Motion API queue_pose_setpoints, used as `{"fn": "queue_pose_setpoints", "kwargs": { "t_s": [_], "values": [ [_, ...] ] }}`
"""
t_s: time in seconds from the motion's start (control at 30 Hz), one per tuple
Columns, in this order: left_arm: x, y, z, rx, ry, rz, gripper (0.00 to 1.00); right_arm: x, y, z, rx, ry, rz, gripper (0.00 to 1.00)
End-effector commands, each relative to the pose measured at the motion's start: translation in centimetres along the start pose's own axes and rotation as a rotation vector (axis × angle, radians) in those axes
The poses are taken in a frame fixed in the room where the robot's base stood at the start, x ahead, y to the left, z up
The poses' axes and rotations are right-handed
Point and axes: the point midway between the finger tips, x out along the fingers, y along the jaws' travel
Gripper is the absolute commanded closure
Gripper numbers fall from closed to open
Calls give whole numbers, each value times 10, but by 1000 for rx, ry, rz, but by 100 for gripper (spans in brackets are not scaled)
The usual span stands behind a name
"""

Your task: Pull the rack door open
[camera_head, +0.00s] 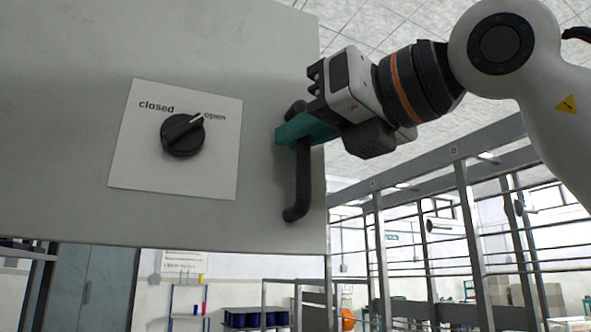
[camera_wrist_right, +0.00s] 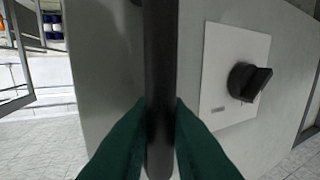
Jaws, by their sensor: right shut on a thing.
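The rack door (camera_head: 60,150) is a large grey panel filling the upper left of the head view. It carries a black bar handle (camera_head: 302,185) near its right edge. A white plate (camera_head: 222,172) on the door holds a black knob (camera_head: 182,135), its pointer turned toward "open". My right gripper (camera_head: 292,131) is shut on the handle with its teal fingers. In the right wrist view the handle (camera_wrist_right: 160,60) runs between the two green fingers (camera_wrist_right: 160,125), and the knob (camera_wrist_right: 245,82) is to the right. My left gripper is out of view.
Metal rack frames (camera_head: 470,230) stand to the right beyond the door. Dark blue bobbins (camera_head: 255,318) and a small shelf (camera_head: 188,305) are far below in the background. A grey cabinet (camera_head: 90,285) stands at the lower left.

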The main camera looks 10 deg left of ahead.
Motion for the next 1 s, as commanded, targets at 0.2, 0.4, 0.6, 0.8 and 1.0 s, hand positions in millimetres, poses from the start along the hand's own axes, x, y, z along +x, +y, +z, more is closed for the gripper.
{"fn": "queue_pose_setpoints", "kwargs": {
  "t_s": [0.2, 0.4, 0.6, 0.8, 1.0],
  "values": [
    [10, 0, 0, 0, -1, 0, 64, -17, -11, -1, -3, 5, -8, 100],
    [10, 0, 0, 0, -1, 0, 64, -19, -12, -2, -1, 4, -9, 100],
    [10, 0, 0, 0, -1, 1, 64, -19, -12, -2, -1, 3, -8, 100],
    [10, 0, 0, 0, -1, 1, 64, -18, -11, -1, 0, 1, -7, 66],
    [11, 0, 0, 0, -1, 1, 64, -18, -11, 0, 0, -1, -7, 66]
  ]
}}
